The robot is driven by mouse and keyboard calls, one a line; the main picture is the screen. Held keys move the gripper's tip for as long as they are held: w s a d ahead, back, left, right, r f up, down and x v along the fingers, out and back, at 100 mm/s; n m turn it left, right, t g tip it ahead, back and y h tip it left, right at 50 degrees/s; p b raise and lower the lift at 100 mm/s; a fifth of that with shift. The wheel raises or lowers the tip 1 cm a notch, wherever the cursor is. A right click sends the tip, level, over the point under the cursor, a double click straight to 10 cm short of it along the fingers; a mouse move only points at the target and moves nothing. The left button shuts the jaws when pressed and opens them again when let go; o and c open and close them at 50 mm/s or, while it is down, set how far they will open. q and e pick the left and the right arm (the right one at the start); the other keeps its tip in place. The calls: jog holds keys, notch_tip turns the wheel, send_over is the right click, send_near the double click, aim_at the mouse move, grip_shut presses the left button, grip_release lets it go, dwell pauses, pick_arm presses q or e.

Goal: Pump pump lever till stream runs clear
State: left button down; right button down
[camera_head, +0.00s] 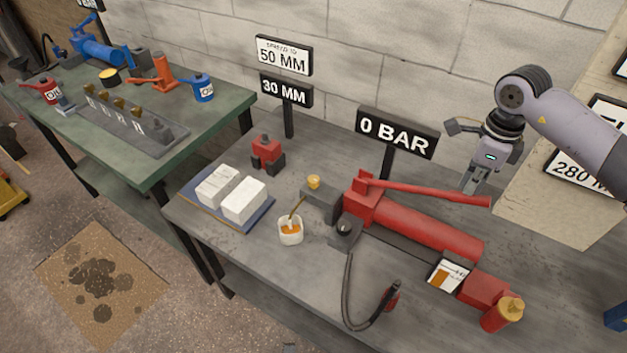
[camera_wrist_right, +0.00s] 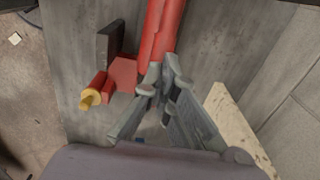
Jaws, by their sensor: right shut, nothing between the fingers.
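A red hand pump (camera_head: 425,228) lies on the grey bench, its long red lever (camera_head: 430,192) lying low above the barrel and pointing right. My right gripper (camera_head: 468,186) is shut and empty, just behind the lever near its free end. In the right wrist view the gripper (camera_wrist_right: 160,78) is at the end of the red bars (camera_wrist_right: 158,35); I cannot tell whether it touches the lever. My left gripper is out of view.
A sign reading 0 BAR (camera_head: 396,132) stands behind the pump. White blocks on a blue tray (camera_head: 258,218) lie left.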

jog(key=shift+f, duration=0.1)
notch_tip(320, 180, down, 9)
jog(key=b, duration=0.6)
jog(key=shift+b, duration=0.3)
notch_tip(320, 180, up, 9)
jog(key=p, duration=0.6)
jog(key=shift+r, duration=0.2)
jog(key=shift+f, duration=0.1)
notch_tip(320, 180, down, 9)
jog(key=b, duration=0.6)
jog(key=shift+s, duration=0.1)
notch_tip(320, 180, up, 9)
jog(key=p, duration=0.5)
jog(key=shift+p, duration=0.35)
jog(key=shift+d, duration=0.1)
